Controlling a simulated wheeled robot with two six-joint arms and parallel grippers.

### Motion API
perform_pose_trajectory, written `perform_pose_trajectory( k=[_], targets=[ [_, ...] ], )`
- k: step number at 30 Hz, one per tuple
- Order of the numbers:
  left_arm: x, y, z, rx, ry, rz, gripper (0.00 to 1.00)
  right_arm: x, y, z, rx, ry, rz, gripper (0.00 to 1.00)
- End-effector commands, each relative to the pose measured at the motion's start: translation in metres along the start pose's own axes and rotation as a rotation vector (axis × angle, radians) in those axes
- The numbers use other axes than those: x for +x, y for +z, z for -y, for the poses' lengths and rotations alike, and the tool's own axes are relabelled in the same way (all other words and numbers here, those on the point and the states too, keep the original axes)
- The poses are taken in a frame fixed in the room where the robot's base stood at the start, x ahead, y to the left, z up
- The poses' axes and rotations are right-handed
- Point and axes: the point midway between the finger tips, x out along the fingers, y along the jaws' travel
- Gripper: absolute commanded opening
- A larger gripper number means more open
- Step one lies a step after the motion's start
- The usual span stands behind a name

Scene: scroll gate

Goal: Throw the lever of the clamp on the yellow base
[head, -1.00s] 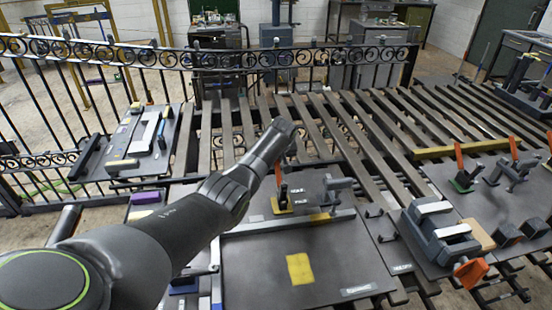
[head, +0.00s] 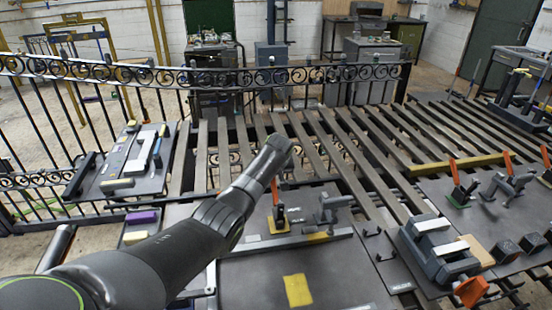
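The clamp on the yellow base (head: 279,225) stands on the dark panel in the middle of the head view. Its black body is upright, and its orange lever (head: 275,190) points up, its top close to or behind the end of my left arm. My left gripper (head: 277,146) is at the end of that arm, just above the lever in the picture. Its fingers cannot be made out, and I cannot tell whether it touches the lever. My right gripper is not in view.
A grey clamp (head: 331,207) stands just right of the yellow base. A similar clamp on a green base (head: 462,199) stands farther right. A grey vise (head: 440,247) with an orange handle is at the right front. A black railing (head: 120,70) runs behind.

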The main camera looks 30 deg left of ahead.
Motion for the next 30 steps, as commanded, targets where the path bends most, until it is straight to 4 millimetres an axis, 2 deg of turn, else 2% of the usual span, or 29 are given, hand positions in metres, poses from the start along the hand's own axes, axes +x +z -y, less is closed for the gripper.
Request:
perform_pose_trajectory(
  k=[10,17,24,30],
  targets=[
    [-0.043,0.000,0.000,0.000,0.002,-0.002,0.38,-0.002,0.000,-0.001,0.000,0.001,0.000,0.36],
    [-0.078,0.000,0.000,0.000,0.003,-0.003,0.38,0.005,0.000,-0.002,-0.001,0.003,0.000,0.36],
    [-0.122,0.000,0.000,0.000,0.003,-0.004,0.38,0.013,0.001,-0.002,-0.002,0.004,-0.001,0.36],
    [-0.148,0.000,0.000,0.000,0.001,-0.001,0.38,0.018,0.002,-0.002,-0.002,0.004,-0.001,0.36]
  ],
)
